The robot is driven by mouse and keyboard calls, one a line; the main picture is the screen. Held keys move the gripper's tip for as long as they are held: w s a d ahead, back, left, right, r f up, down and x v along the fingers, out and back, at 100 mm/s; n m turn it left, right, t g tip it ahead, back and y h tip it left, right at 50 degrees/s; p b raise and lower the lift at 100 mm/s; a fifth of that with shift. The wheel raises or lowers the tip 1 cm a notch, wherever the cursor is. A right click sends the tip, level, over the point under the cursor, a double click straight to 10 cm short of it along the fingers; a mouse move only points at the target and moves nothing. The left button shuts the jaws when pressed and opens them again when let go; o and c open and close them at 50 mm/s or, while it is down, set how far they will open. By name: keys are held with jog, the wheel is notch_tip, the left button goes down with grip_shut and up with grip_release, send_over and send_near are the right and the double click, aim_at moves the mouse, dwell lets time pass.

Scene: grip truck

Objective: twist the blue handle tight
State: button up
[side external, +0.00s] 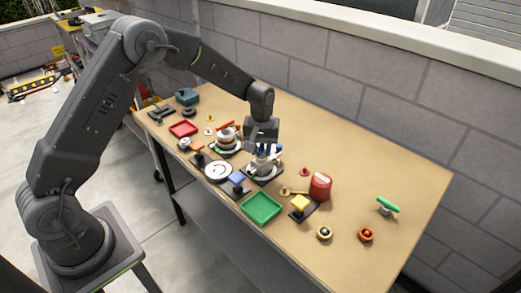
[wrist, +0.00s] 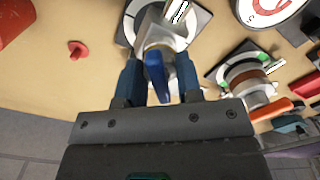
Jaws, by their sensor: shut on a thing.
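The blue handle (wrist: 157,77) sticks out from a pale metal valve body in the wrist view.
A second valve with an orange handle (wrist: 275,110) stands close by. A white gauge (side external: 218,170), a green tray (side external: 261,208), a blue-topped block (side external: 237,182) and a red canister (side external: 320,186) stand around. A block wall (side external: 350,100) runs behind.

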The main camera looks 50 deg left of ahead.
aim_at(261, 146)
jog(key=m, duration=0.9)
jog(key=shift+m, duration=0.4)
jog(key=o, duration=0.6)
jog(key=shift+r, duration=0.1)
jog(key=shift+r, duration=3.65)
